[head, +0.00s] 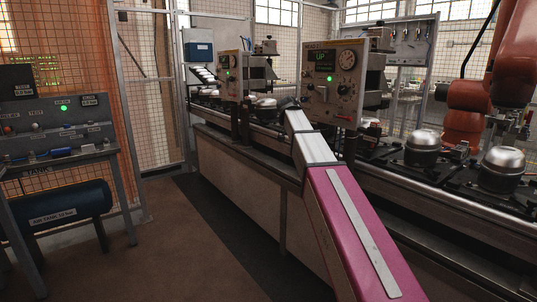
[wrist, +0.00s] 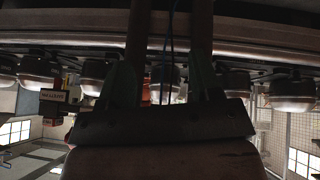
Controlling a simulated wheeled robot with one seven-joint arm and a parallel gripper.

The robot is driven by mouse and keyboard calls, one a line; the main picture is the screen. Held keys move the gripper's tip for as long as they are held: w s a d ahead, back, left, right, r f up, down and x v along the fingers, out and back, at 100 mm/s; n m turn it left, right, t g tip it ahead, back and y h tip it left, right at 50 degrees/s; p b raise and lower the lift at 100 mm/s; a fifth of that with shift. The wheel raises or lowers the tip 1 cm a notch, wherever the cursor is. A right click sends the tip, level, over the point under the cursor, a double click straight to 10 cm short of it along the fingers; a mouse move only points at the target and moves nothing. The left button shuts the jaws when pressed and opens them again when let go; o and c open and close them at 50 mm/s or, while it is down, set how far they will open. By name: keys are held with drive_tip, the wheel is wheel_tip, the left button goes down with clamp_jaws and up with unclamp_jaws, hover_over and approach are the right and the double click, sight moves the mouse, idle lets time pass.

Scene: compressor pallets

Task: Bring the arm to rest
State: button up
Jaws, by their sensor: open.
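My gripper (wrist: 168,20) shows in the wrist view as two dark fingers standing apart on a dark bracket, open, with no object seen between them. Thin blue cables run between the fingers. In the head view my magenta and white arm reaches from the lower right up to the pallet line, and its dark end is close beside the control box; the fingers cannot be made out there. In the wrist view the picture is upside down, and a row of compressors (wrist: 292,88) hangs behind the fingers. Whether the fingers touch anything cannot be told.
Silver-domed compressors (head: 424,140) sit on the conveyor line (head: 400,195). A control box (head: 333,80) with a green light stands over it. A red robot arm (head: 468,100) is at right. A test bench (head: 60,115) with a blue air tank (head: 65,205) is left. The floor (head: 165,245) between is clear.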

drive_tip(key=s+d+f+n+g+y, duration=0.1)
drive_tip(key=s+f+n, duration=0.1)
drive_tip(key=s+f, duration=0.7)
drive_tip(key=s+d+f+n+y, duration=0.15)
drive_tip(key=s+f, duration=0.25)
drive_tip(key=f, duration=0.9)
drive_tip(key=s+d+f+n+g+y, duration=0.1)
drive_tip(key=s+f+n+y, duration=0.15)
drive_tip(key=s+f, duration=0.6)
drive_tip(key=s+f+n+g, duration=0.1)
drive_tip(key=s+f+n, duration=0.1)
drive_tip(key=s+f, duration=0.8)
drive_tip(key=shift+a+f+n+y, duration=0.2)
drive_tip(key=shift+f+n+y, duration=0.1)
drive_tip(key=shift+f+y, duration=0.15)
